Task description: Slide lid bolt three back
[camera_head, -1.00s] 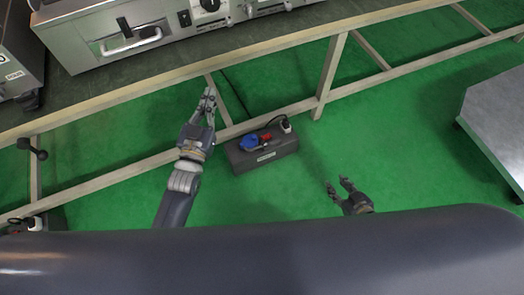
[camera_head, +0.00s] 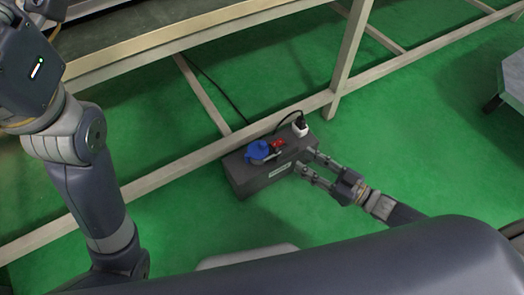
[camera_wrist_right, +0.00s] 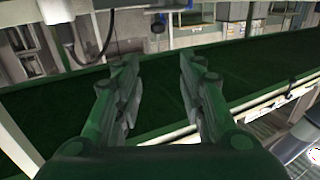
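A dark grey box (camera_head: 245,184) lies on the green floor beside the bench's lower rail in the head view. On its top are a blue round cap (camera_head: 258,150), a red part (camera_head: 278,143) and a dark and white plug (camera_head: 300,127) with a cable. I cannot make out any lid bolt. My right gripper (camera_head: 306,163) is at the right end of the box, its fingers apart; whether they touch the box is unclear. The right wrist view shows the same gripper (camera_wrist_right: 158,70) open with nothing between its fingers. My left arm fills the left side of the head view; its fingers are outside the frame.
The bench's pale rail (camera_head: 160,183) and leg (camera_head: 350,55) stand close behind the box. A grey cabinet or table (camera_head: 514,75) is at the far right.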

